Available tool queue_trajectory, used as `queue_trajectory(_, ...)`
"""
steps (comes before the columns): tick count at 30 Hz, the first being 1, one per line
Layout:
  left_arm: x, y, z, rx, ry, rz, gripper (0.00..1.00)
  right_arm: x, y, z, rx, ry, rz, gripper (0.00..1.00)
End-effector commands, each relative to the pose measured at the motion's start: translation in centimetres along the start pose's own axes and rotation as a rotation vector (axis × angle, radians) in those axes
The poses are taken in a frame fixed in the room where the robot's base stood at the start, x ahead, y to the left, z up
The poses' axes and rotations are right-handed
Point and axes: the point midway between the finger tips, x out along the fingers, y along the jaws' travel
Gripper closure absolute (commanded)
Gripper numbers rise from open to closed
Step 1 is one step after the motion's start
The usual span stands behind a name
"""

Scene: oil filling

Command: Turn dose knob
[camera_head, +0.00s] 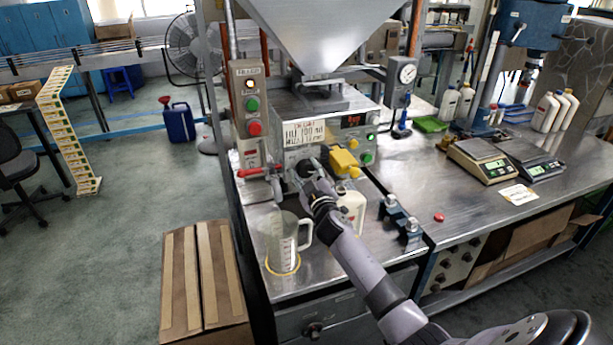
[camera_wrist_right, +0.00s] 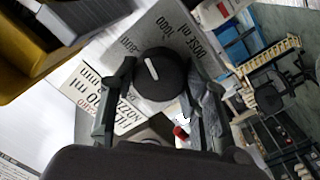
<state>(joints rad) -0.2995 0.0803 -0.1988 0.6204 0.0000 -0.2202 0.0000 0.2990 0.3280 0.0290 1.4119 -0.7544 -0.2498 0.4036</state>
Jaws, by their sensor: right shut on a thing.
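The dose knob (camera_wrist_right: 160,80) is a round black knob with a white pointer line, on the grey metal front of the filling machine (camera_head: 297,128). My right gripper (camera_head: 308,178) reaches up to this front from the lower right. In the right wrist view my right gripper (camera_wrist_right: 160,92) has one finger on each side of the knob and is shut on it. The white line points to the upper left in that view, near the printed dose label (camera_wrist_right: 168,35). In the head view the gripper largely hides the knob. My left gripper is not in view.
A clear measuring jug (camera_head: 284,245) stands on the bench left of my right arm. A white bottle (camera_head: 352,207) stands close behind the arm. A yellow block (camera_head: 343,161) and a red-handled valve (camera_head: 251,172) flank the knob. Scales (camera_head: 481,158) stand at right.

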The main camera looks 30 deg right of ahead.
Motion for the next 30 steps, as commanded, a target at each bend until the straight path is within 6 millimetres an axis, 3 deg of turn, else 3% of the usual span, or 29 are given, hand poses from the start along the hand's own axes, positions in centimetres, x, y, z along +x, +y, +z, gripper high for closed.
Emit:
queue_trajectory(12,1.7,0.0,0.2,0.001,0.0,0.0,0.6,0.0,-0.1,0.2,-0.398,0.028,0.003,0.85)
queue_trajectory(30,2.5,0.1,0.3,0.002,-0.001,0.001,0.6,0.0,-0.1,0.3,-0.915,0.062,0.008,0.85)
